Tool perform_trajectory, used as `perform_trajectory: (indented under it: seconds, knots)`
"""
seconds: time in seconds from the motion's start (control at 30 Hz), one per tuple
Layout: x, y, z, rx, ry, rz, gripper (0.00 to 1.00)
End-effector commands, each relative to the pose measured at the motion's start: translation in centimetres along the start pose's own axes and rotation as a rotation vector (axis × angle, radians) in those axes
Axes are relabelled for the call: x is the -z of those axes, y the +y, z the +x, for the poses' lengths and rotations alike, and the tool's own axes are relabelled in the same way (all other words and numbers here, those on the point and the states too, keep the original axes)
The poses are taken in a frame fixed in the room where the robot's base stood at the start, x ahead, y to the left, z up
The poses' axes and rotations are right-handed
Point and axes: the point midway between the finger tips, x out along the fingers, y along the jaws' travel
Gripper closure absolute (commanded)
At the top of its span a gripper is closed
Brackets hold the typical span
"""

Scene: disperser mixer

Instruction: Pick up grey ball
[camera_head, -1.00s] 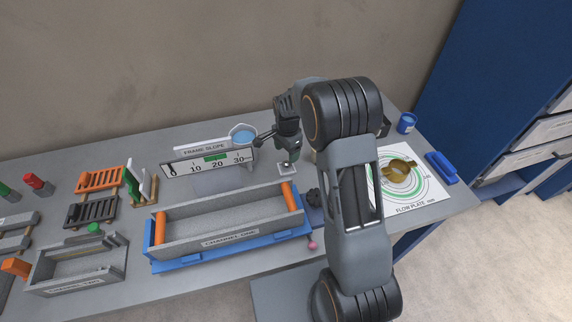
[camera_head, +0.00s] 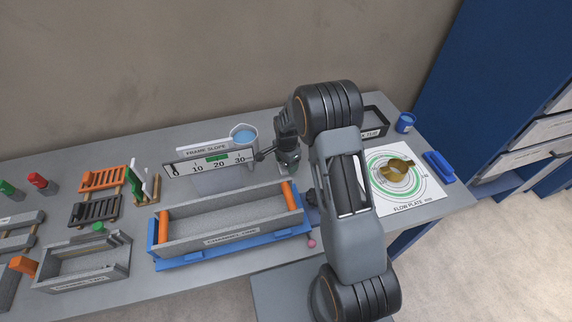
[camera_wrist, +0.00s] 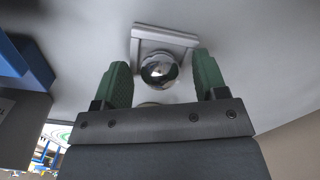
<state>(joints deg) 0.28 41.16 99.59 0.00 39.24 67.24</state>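The grey ball (camera_wrist: 159,70) is a shiny, mirror-like sphere in the wrist view. It sits at the open side of a small pale square holder (camera_wrist: 164,35) on the grey table. My gripper (camera_wrist: 160,72) is open, with one green finger on each side of the ball and a visible gap to both. In the head view my gripper (camera_head: 288,168) is low over the table, right of the slope scale, and hides the ball. The pale holder (camera_head: 284,169) is partly hidden there.
The slope scale board (camera_head: 210,163) and a cup with blue contents (camera_head: 243,133) stand left of my gripper. The blue-based channel (camera_head: 232,243) lies in front. The flow plate (camera_head: 407,184) and a black frame (camera_head: 376,116) are to the right.

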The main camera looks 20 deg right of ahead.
Motion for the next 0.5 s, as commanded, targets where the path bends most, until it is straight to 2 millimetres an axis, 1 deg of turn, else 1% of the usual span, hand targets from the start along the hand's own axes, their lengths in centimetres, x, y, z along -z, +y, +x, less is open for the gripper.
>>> perform_trajectory:
  seconds: [0.03,0.07,0.5]
  knots:
    - [0.00,0.00,-0.02,0.000,0.000,0.000,0.39]
    - [0.00,0.00,-0.02,0.000,0.000,0.000,0.42]
    - [0.00,0.00,-0.04,0.000,0.000,0.000,0.84]
